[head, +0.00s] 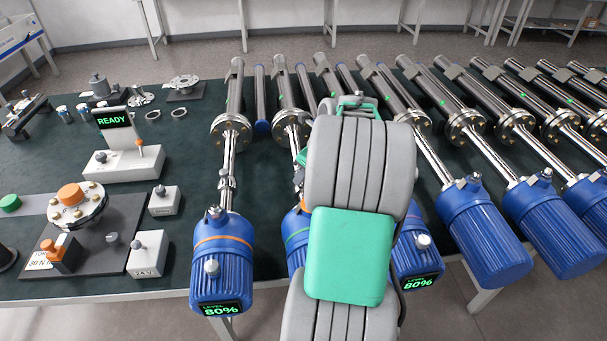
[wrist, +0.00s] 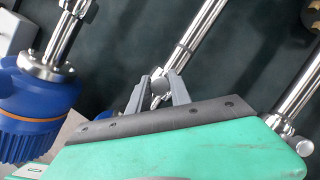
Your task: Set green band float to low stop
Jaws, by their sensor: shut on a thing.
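The green band transmitter has a blue housing (head: 296,250) with a thin green band, mostly hidden behind my arm in the head view. Its steel rod (wrist: 203,28) runs up to a round flange (head: 292,126). My gripper (wrist: 160,80) is at this rod in the wrist view, its two grey fingers shut on a small metal float knob (wrist: 160,87). The float's body and the lower rod are partly hidden by the fingers and my green gripper body. In the head view the fingers are hidden. This transmitter's display and its stops cannot be made out.
The orange band transmitter (head: 224,250), reading 80%, stands close on the left. Another unit (head: 416,262), also at 80%, is close on the right. Several more stand farther right. A READY sign (head: 114,121) and a torque fixture (head: 78,207) occupy the left bench.

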